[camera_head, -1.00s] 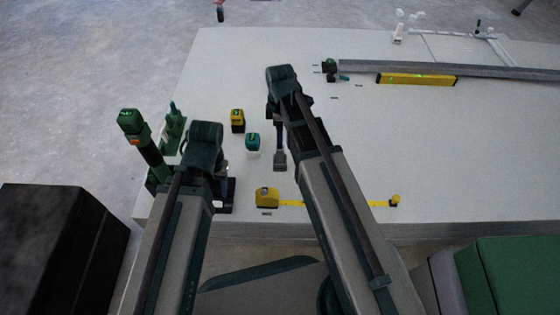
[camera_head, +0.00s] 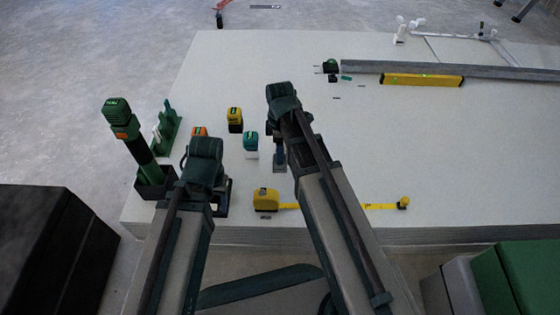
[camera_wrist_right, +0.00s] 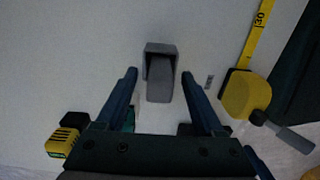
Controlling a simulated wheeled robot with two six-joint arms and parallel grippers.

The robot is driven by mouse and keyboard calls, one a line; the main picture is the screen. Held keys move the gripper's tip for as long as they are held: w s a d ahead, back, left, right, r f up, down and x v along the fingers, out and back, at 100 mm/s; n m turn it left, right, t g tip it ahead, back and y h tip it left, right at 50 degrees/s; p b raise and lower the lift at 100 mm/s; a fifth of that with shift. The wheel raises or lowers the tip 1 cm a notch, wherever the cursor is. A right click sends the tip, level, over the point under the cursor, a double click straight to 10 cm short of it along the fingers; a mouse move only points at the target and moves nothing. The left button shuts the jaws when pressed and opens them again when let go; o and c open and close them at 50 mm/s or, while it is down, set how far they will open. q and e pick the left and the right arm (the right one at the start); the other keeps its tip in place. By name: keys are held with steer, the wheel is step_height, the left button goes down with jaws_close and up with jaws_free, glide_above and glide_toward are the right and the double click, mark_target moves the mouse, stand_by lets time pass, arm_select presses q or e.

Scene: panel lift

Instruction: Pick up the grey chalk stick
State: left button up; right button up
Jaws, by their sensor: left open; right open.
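A grey block-like piece (camera_wrist_right: 160,82), which looks like the grey chalk stick, lies against a darker grey bracket-shaped piece (camera_wrist_right: 160,48) on the pale panel. My right gripper (camera_wrist_right: 160,76) is open, with one blue finger on each side of the grey piece and a gap on both sides. In the head view the grey piece (camera_head: 280,168) shows just below the right gripper (camera_head: 279,150), partly hidden by it. My left gripper (camera_head: 221,197) is open over the panel's near left part, its fingers mostly hidden by its own wrist.
A yellow tape measure (camera_head: 265,198) lies near the front edge, its tape (camera_head: 350,206) running right. A green-topped tool (camera_head: 122,120) stands at the left. Yellow (camera_head: 235,119) and teal (camera_head: 251,144) capped items stand between the arms. A yellow level (camera_head: 422,80) lies far right; mid-right is clear.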

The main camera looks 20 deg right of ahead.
arm_select(q)
steer(key=shift+f, duration=0.55)
arm_select(e)
steer(key=shift+f, duration=0.55)
arm_select(q)
steer(key=shift+r, duration=0.1)
arm_select(e)
steer(key=shift+r, duration=0.1)
steer(key=shift+c, duration=0.2)
jaws_close()
arm_select(q)
steer(key=shift+r, duration=0.1)
arm_select(e)
steer(key=shift+r, duration=0.15)
step_height(320, 180, up, 10)
steer(key=p, duration=1)
arm_select(q)
step_height(320, 180, up, 10)
